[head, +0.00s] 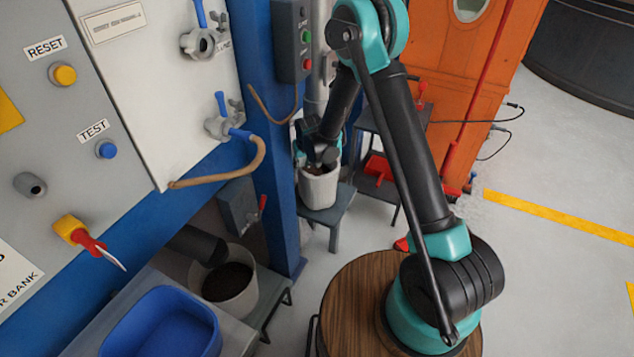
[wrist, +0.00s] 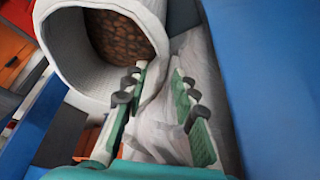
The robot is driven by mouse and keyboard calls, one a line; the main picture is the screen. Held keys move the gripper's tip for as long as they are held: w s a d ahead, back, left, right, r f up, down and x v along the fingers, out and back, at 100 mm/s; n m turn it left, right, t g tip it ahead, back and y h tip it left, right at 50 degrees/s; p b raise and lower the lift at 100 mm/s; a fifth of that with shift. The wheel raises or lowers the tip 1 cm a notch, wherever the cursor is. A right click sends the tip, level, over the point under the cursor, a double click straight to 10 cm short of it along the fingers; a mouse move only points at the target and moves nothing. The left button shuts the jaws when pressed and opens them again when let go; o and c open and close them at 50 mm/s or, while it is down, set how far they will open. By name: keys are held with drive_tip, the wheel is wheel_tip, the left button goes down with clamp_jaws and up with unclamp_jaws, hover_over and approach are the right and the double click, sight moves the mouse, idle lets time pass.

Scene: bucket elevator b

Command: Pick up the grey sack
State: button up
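The grey sack (head: 318,190) is a pale, round, open-topped container with brown lumpy contents. It stands upright on a small grey stool (head: 338,206) in the head view. My gripper (head: 317,163) reaches down at its top. In the wrist view the sack's mouth and pale inner wall (wrist: 72,70) fill the upper left. My gripper (wrist: 161,75) has its two green-padded fingers apart there. The left finger overlaps the sack's mouth and the right finger lies outside it. I cannot tell whether either touches the rim. The fingertips are mostly hidden in the head view.
A blue post (head: 270,130) stands close left of the sack. A grey stand (head: 380,150) with a red scoop (head: 378,168) is to its right. A pale bucket (head: 232,290) of dark material and a blue tub (head: 165,325) sit lower left.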

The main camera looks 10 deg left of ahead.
drive_tip(key=shift+w+a, duration=0.3)
drive_tip(key=shift+w, duration=0.35)
drive_tip(key=shift+w+a, duration=0.3)
drive_tip(key=shift+w, duration=0.3)
drive_tip(key=shift+x, duration=2.55)
drive_tip(key=shift+w, duration=0.1)
drive_tip(key=shift+c, duration=0.5)
clamp_jaws()
drive_tip(key=shift+r, duration=0.1)
